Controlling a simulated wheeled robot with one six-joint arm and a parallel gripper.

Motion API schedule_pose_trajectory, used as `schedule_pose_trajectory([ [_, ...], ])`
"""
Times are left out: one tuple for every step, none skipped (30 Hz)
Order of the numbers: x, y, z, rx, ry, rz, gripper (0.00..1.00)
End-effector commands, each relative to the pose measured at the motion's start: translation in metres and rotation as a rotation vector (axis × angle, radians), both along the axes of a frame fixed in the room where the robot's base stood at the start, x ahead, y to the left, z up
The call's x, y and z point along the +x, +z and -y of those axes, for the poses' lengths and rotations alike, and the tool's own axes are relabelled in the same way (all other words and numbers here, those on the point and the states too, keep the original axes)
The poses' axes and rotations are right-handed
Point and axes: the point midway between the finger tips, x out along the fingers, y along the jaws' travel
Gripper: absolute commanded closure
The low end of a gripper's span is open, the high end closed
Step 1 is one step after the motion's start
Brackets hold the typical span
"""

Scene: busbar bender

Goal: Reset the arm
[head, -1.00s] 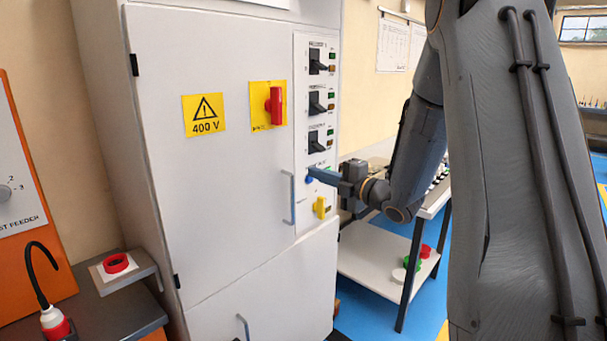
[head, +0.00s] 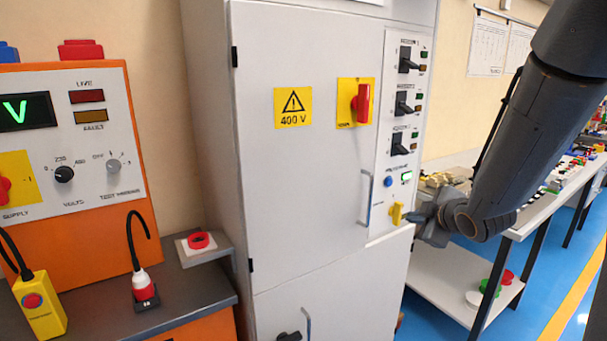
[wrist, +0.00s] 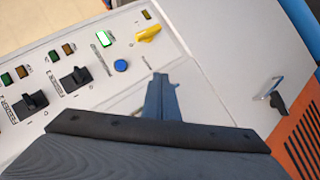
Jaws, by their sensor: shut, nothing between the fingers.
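My gripper (head: 412,219) is shut and empty at the right edge of the grey cabinet (head: 310,190). In the head view its tip overlaps the area just right of the yellow switch (head: 396,213). In the wrist view my gripper (wrist: 160,78) points at the cabinet front, below the blue button (wrist: 121,65) and the yellow switch (wrist: 148,34). I cannot tell that it touches anything. A lit green lamp (head: 406,177) sits beside the blue button (head: 388,182). Black rotary switches (head: 404,104) are stacked above.
A red main switch (head: 363,103) and a door handle (head: 365,198) stick out from the cabinet front. An orange test feeder (head: 75,150) stands at left, with a red button (head: 199,240) on a ledge. A cluttered table (head: 545,205) stands behind my arm at right.

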Motion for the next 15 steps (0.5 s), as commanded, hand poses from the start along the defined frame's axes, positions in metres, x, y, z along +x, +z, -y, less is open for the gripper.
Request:
schedule_pose_trajectory([
  [-0.014,-0.011,-0.006,0.052,-0.075,-0.080,1.00],
  [-0.024,-0.019,-0.009,0.085,-0.127,-0.133,1.00],
  [-0.039,-0.029,-0.012,0.131,-0.199,-0.200,1.00],
  [-0.051,-0.036,-0.015,0.164,-0.253,-0.252,1.00],
  [-0.064,-0.043,-0.019,0.196,-0.307,-0.304,1.00],
  [-0.083,-0.052,-0.024,0.241,-0.381,-0.371,1.00],
  [-0.098,-0.059,-0.030,0.273,-0.436,-0.423,1.00],
  [-0.113,-0.064,-0.035,0.303,-0.491,-0.474,1.00],
  [-0.134,-0.071,-0.043,0.342,-0.562,-0.541,1.00],
  [-0.150,-0.076,-0.049,0.369,-0.615,-0.589,1.00],
  [-0.165,-0.079,-0.055,0.392,-0.665,-0.635,1.00],
  [-0.185,-0.083,-0.063,0.421,-0.728,-0.692,1.00],
  [-0.199,-0.086,-0.069,0.440,-0.773,-0.732,1.00],
  [-0.212,-0.087,-0.075,0.457,-0.812,-0.768,1.00],
  [-0.228,-0.089,-0.081,0.476,-0.861,-0.812,1.00],
])
